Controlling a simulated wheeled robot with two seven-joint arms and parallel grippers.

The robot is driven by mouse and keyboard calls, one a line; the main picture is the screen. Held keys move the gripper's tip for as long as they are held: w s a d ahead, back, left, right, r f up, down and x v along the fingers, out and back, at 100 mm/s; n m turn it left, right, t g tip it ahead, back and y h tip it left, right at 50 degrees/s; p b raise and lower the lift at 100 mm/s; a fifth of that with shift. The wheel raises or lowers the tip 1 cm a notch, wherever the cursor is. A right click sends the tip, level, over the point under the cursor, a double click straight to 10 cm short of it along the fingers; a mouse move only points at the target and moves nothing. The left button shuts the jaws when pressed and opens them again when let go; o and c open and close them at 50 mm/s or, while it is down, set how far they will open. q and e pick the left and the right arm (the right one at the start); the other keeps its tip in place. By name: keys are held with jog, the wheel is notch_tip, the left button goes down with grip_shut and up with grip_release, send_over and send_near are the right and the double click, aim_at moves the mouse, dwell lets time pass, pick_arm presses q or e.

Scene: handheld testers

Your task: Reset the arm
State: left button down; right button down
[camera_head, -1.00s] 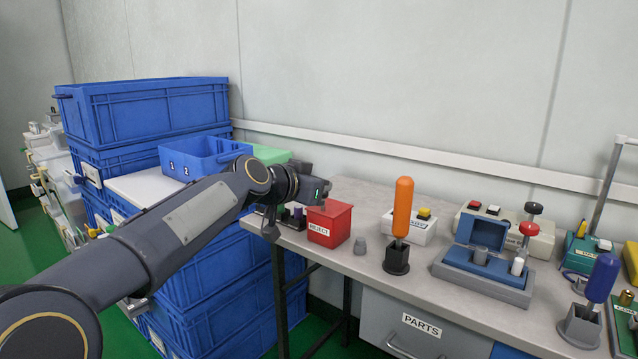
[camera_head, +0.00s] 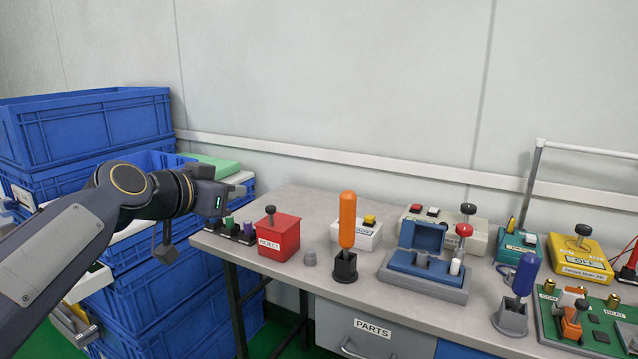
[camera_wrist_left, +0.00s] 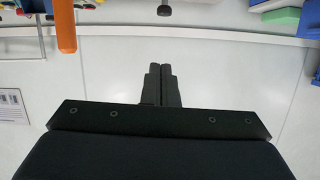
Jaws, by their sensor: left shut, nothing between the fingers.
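My left arm comes in from the left in the head view. Its gripper (camera_head: 238,187) is in the air, left of and above the red REJECT box (camera_head: 277,238). In the left wrist view the two dark fingers (camera_wrist_left: 160,76) lie side by side, shut, with nothing between them. They show against the pale wall. An orange handle (camera_wrist_left: 65,25) shows at the wrist view's upper left. My right arm and gripper are not in view.
Blue crates (camera_head: 85,130) are stacked at the left, behind my arm. The grey bench (camera_head: 295,200) holds an orange-handled tool (camera_head: 347,218), a blue tester fixture (camera_head: 425,272), a blue-handled tool (camera_head: 524,275) and a yellow tester (camera_head: 580,258).

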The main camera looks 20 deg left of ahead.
pick_arm(q)
jog(key=s+d+f+n+g+h+p, duration=0.15)
jog(key=s+d+f+g, duration=0.25)
jog(key=s+d+f, duration=0.8)
jog(key=s+d+f+n+g+h, duration=0.15)
jog(key=s+d+f+g, duration=0.35)
jog(key=s+f, duration=0.8)
jog(key=w+r+p, duration=0.2)
jog(key=r+p, duration=1.2)
jog(key=p, duration=0.1)
jog(key=w+r+p, duration=0.1)
jog(key=r+p, duration=1.4)
jog(key=p, duration=0.1)
jog(key=shift+w, duration=0.35)
